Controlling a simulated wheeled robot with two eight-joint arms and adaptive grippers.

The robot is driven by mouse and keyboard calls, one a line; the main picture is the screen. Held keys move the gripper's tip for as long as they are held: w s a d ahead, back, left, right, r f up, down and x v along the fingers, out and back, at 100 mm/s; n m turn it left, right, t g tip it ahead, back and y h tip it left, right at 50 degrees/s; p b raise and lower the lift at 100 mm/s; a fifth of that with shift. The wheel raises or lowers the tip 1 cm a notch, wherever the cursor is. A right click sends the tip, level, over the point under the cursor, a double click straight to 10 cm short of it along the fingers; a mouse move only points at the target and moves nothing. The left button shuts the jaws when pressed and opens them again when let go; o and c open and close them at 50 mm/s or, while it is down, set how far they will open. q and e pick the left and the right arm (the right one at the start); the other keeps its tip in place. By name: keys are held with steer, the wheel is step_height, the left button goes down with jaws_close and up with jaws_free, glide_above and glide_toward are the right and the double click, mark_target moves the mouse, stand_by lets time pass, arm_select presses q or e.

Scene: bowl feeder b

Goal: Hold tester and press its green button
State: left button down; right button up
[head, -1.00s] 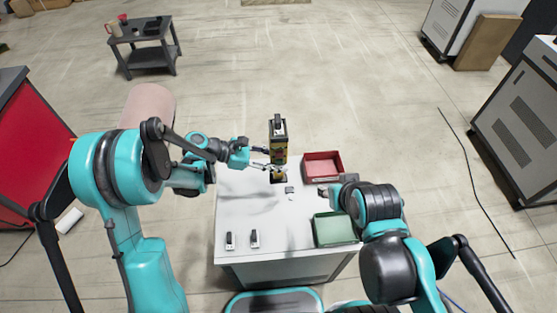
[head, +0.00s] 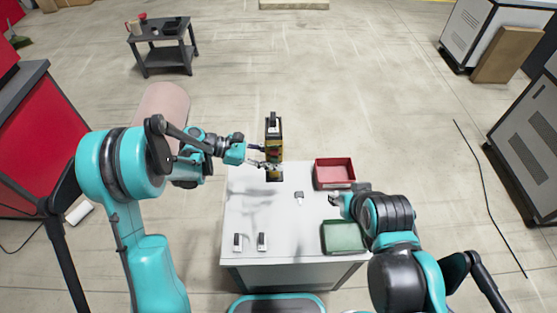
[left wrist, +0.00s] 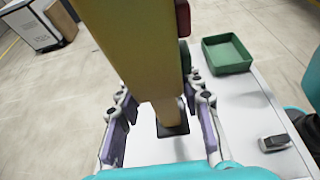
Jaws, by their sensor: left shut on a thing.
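The tester (head: 274,132), a tall yellow and black device, stands upright at the far edge of the white table. My left gripper (head: 266,162) is shut on it from the left. In the left wrist view its yellow body (left wrist: 140,55) fills the space between the purple finger pads (left wrist: 165,130). A red block (left wrist: 183,18) and a dark green block (left wrist: 186,55), likely its buttons, project from its right side there. I cannot tell whether its base touches the table. My right gripper (head: 335,199) is over the table's right side, apart from the tester; its fingers are too small to read.
On the white table (head: 265,215) are a red tray (head: 335,184) at the back right, a green tray (head: 343,251) at the front right, a small grey part (head: 299,196) in the middle and two small devices (head: 250,242) at the front left. The front middle is clear.

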arm_select(q)
steer(key=w+a, duration=0.2)
steer(key=a, duration=0.3)
steer(key=shift+w+a, duration=0.35)
arm_select(e)
steer(key=shift+f, duration=0.3)
arm_select(q)
steer(key=shift+f+b, duration=0.2)
steer(key=shift+b, duration=0.3)
arm_select(e)
steer(key=shift+f, duration=0.25)
arm_select(q)
steer(key=shift+f+b, duration=4.3)
steer(key=shift+f, duration=0.85)
arm_select(e)
step_height(320, 180, down, 9)
steer(key=shift+r, duration=0.2)
arm_select(q)
steer(key=shift+f, duration=0.15)
arm_select(e)
steer(key=shift+f, duration=0.1)
arm_select(q)
steer(key=c, duration=1.5)
jaws_free()
steer(key=shift+c, duration=0.2)
jaws_close()
arm_select(e)
jaws_close()
